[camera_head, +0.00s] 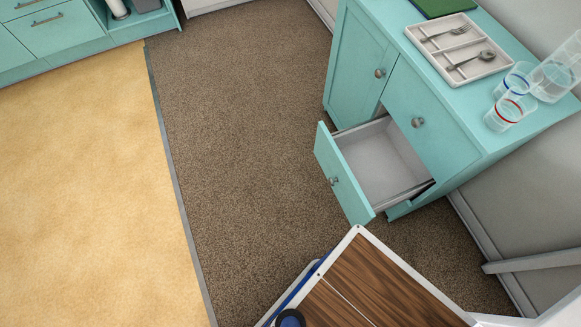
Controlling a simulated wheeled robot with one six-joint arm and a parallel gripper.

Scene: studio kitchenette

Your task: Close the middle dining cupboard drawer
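The turquoise dining cupboard (456,118) stands at the right. One of its drawers (341,178) is pulled well out toward the lower left, below a closed front with a round knob (417,122). The open drawer has a turquoise front with a round grey knob (333,181) and a pale grey inside that looks empty. Anything below the open drawer is mostly hidden by it. My gripper is not in view, and nothing is seen touching the drawer.
A cutlery tray (442,67) with a fork and a spoon, a green item (440,6) and several clear glasses (510,108) stand on the cupboard top. Brown carpet (235,130) left of the drawer is clear. Turquoise kitchen units (52,35) stand at the upper left.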

